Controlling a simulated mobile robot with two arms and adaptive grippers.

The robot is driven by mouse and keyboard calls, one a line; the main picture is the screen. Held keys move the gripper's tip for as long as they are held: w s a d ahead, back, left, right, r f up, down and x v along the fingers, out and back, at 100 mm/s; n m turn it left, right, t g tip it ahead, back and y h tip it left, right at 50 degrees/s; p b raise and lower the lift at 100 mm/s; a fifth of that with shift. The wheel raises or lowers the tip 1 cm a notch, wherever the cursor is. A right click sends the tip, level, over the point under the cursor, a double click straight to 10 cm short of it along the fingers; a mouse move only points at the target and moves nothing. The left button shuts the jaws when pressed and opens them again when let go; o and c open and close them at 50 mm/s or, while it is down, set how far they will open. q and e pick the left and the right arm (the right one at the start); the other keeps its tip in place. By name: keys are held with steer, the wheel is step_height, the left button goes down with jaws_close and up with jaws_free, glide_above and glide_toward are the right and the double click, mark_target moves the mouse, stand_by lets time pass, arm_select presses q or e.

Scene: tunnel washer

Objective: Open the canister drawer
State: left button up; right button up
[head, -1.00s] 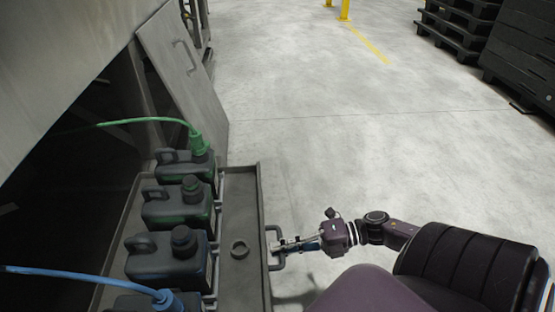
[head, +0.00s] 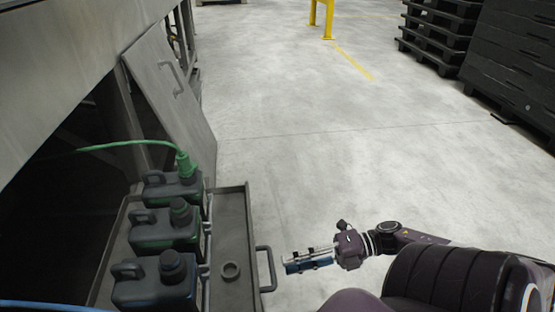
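The canister drawer (head: 236,226) is a dark grey metal tray standing out from under the machine, with its loop handle (head: 268,270) on the right side. Dark canisters stand in it: one with a green cap and hose (head: 172,190), one with a dark cap (head: 165,231), and a nearer one (head: 153,284). My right gripper (head: 287,263) is just right of the handle, apart from it and empty. Its fingers overlap from this angle, so their gap is unclear. My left gripper is not in view.
A grey panel with a handle (head: 172,95) leans against the machine (head: 65,40) behind the drawer. Black pallets (head: 510,70) stand at the far right, and a yellow post (head: 328,20) at the back. The floor (head: 300,130) right of the drawer is clear.

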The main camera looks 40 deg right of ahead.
steer(key=v, duration=0.6)
stand_by(0.5)
